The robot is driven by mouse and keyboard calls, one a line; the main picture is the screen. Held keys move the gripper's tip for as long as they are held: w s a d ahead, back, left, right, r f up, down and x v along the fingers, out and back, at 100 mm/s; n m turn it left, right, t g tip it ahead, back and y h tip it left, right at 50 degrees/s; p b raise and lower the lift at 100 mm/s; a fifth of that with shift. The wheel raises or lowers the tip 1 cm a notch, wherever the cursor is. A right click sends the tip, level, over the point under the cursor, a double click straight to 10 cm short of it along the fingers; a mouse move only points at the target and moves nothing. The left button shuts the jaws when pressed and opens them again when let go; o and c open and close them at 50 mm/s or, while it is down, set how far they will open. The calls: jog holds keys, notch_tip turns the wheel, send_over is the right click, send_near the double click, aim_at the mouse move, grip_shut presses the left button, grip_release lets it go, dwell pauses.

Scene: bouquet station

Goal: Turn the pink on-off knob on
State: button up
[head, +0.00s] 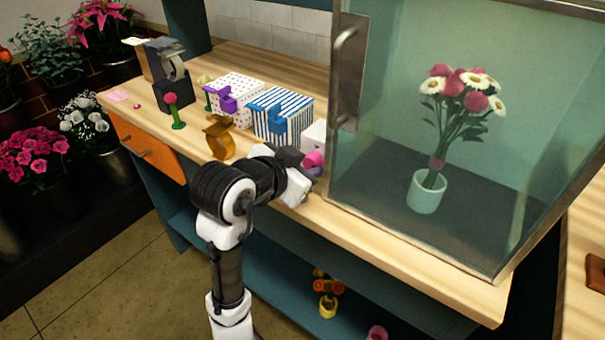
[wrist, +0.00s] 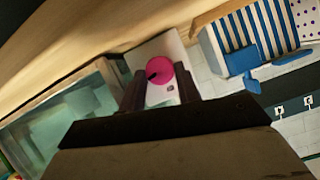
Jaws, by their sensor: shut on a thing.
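The pink knob (head: 313,158) sits on the front of a small white box (head: 315,134) on the wooden counter, just left of the glass cabinet. In the wrist view the pink knob (wrist: 167,68) shows as a round disc with a dark mark at its left side. My gripper (wrist: 161,88) has one finger on each side of it and is shut on it. In the head view my gripper (head: 304,170) is at the knob, and the arm covers part of the counter edge.
A glass cabinet (head: 385,120) with a bouquet in a pale green vase (head: 427,192) stands right of the box. The orange drawer (head: 146,148) is shut.

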jog(key=shift+s+d+f+m+t+y+b, duration=0.15)
jog(key=shift+m+t+y+b, duration=0.3)
jog(key=shift+m+b, duration=0.45)
jog(key=o, duration=1)
jog(key=shift+c, duration=0.2)
